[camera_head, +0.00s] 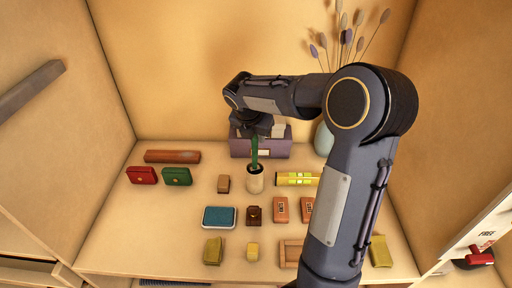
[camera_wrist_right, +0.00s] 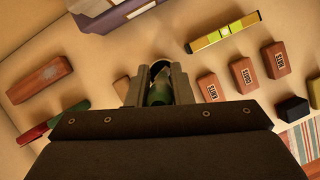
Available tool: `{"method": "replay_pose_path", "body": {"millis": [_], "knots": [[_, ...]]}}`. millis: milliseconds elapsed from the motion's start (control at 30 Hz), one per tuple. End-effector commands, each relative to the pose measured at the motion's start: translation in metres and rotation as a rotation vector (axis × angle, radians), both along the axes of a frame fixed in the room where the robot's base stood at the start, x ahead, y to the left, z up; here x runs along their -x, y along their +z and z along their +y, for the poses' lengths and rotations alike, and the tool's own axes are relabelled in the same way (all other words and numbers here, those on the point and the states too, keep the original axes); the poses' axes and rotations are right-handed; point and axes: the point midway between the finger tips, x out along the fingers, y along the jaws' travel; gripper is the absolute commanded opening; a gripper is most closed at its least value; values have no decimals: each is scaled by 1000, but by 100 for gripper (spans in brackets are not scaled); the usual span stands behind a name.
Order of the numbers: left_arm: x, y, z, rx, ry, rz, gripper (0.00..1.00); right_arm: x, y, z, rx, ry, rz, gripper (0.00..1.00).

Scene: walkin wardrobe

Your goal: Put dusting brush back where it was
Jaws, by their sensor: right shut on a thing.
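The dusting brush (camera_head: 254,148) shows as a narrow green upright piece below my right gripper (camera_head: 258,131). That gripper is shut on it, with the fingers pointing down. The brush's lower end meets the mouth of a cream cup (camera_head: 255,184) on the shelf; I cannot tell how far inside it is. In the right wrist view, the green piece (camera_wrist_right: 160,93) sits between the fingers (camera_wrist_right: 157,82), and the gripper body hides much of the cup. My left gripper is not in view.
A purple box (camera_head: 270,150) stands behind the cup. A yellow level (camera_head: 296,179) lies to its right, a small brown block (camera_head: 224,184) to its left. Red (camera_head: 142,175) and green (camera_head: 177,176) cases lie further left. A vase (camera_head: 323,139) stands at back right.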

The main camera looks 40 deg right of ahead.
Motion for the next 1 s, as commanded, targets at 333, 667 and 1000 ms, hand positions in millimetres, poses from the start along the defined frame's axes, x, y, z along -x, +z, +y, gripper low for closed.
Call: {"method": "replay_pose_path", "body": {"millis": [333,667,1000], "knots": [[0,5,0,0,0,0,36,0,-42,0,1,2,4,0],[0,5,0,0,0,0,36,0,-50,0,0,0,-1,0],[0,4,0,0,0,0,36,0,-52,0,0,1,0,42]]}}
